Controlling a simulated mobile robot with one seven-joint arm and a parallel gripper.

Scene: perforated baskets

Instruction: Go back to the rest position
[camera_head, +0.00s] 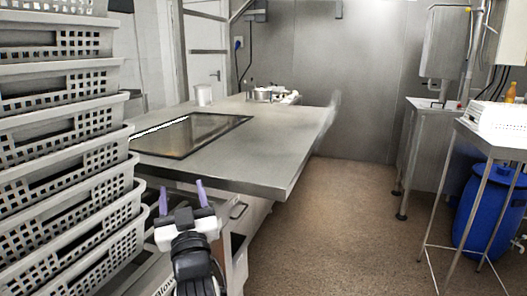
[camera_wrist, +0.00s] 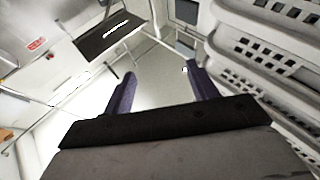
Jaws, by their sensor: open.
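My gripper (camera_head: 182,190) is in the lower left middle of the head view, in front of the near edge of the steel table. Its two purple fingers point up and stand apart with nothing between them. In the wrist view my gripper (camera_wrist: 160,82) also shows open and empty, with both fingers apart. The stack of grey perforated baskets (camera_head: 62,150) stands just left of my gripper in the head view. The baskets (camera_wrist: 262,65) fill the right side of the wrist view.
The steel table (camera_head: 255,150) carries a dark glass panel (camera_head: 190,134), a white cup (camera_head: 204,95) and small items at the back. A blue barrel (camera_head: 490,215) stands under a side table (camera_head: 495,137) at the right. The brown floor (camera_head: 350,225) between is clear.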

